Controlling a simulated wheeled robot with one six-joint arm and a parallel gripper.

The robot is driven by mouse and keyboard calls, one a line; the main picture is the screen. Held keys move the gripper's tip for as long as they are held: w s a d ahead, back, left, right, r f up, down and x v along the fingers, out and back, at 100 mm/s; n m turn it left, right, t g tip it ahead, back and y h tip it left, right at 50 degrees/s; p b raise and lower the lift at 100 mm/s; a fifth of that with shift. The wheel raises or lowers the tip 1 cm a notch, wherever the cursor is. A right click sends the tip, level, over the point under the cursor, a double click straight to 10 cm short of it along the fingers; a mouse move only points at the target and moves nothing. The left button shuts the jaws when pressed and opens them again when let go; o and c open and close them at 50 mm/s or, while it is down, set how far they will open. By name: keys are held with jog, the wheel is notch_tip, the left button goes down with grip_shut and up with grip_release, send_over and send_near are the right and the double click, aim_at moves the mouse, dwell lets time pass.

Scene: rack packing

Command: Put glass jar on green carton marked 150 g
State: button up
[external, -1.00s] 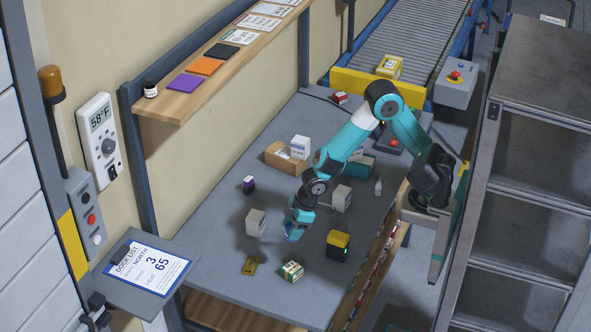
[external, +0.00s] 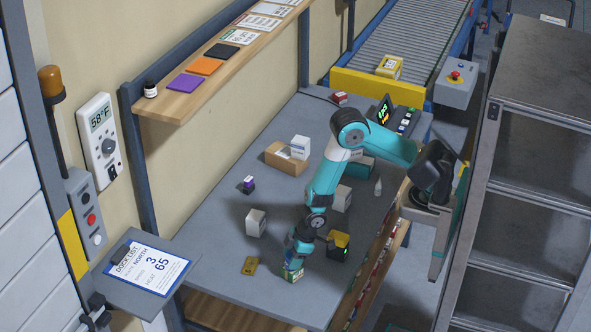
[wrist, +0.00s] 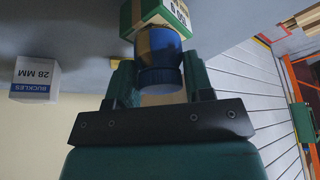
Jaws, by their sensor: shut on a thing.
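My gripper (external: 292,264) is low over the green-and-white carton (external: 292,277) near the table's front edge, and hides part of it in the external view. The carton's printing is only partly readable. The jar cannot be made out in the external view.
A yellow-and-black box (external: 338,246) stands close to the right of my gripper. A white box (external: 256,222) and a flat yellow item (external: 250,266) lie to the left.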

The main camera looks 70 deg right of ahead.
jog(key=shift+f, duration=0.15)
jog(key=o, duration=1)
jog(key=shift+s+r, duration=0.1)
jog(key=shift+r, duration=0.35)
jog(key=s+d+r+g, duration=0.1)
jog(key=s+d+r, duration=0.3)
jog(key=s+r, duration=0.2)
jog(key=s+d+r+g, duration=0.1)
jog(key=s+d+r, duration=0.4)
jog(key=r, duration=0.6)
jog(key=s+d+r+m+g+y, duration=0.1)
jog(key=s+d+r, duration=0.3)
jog(key=s+r, duration=0.2)
jog(key=shift+s+d+r+b, duration=0.1)
jog(key=shift+s+r+b, duration=0.1)
jog(key=shift+r, duration=0.45)
jog(key=shift+s+d+r+b, duration=0.1)
jog(key=shift+s+r+b, duration=0.1)
jog(key=shift+r, duration=0.45)
